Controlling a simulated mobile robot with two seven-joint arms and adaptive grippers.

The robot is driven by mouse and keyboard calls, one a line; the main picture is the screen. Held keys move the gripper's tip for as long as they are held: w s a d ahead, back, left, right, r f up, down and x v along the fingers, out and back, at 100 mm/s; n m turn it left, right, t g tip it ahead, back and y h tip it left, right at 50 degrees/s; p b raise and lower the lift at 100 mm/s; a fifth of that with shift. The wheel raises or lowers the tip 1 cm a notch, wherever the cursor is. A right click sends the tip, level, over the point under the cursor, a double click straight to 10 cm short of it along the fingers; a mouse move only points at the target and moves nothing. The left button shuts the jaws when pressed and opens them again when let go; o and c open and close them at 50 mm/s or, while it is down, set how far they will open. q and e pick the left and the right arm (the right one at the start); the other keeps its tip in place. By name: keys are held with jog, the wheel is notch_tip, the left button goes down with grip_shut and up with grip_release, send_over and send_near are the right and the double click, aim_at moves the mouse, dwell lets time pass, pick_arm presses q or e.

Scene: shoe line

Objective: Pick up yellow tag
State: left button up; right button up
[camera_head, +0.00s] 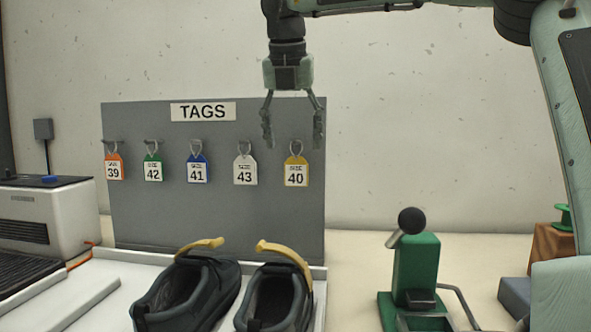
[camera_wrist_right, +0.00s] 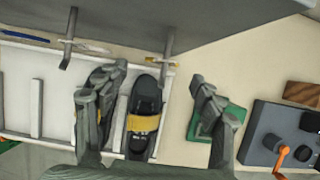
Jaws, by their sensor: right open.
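The yellow tag (camera_head: 296,172), marked 40, hangs by its ring from the rightmost peg of the grey TAGS board (camera_head: 215,220). My right gripper (camera_head: 293,142) points down with its fingers spread and empty. In the head view its fingertips overlap the board just above the yellow tag, one on each side of the tag's ring. In the right wrist view the open gripper (camera_wrist_right: 155,80) looks down, and a peg with a thin yellowish edge (camera_wrist_right: 150,62) shows between and above the fingertips. I cannot tell the exact depth gap. My left gripper is out of view.
The white tag (camera_head: 245,170) 43 hangs left of the yellow one, then the blue (camera_head: 197,169), green (camera_head: 153,168) and orange (camera_head: 114,167) tags. Dark shoes (camera_head: 274,300) with yellow straps stand below. A green device (camera_head: 416,265) stands right of the board.

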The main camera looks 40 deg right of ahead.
aim_at(296, 158)
jog(key=x, duration=0.6)
jog(key=shift+d, duration=0.15)
jog(key=shift+r, duration=0.1)
jog(key=c, duration=0.9)
jog(key=shift+c, duration=0.2)
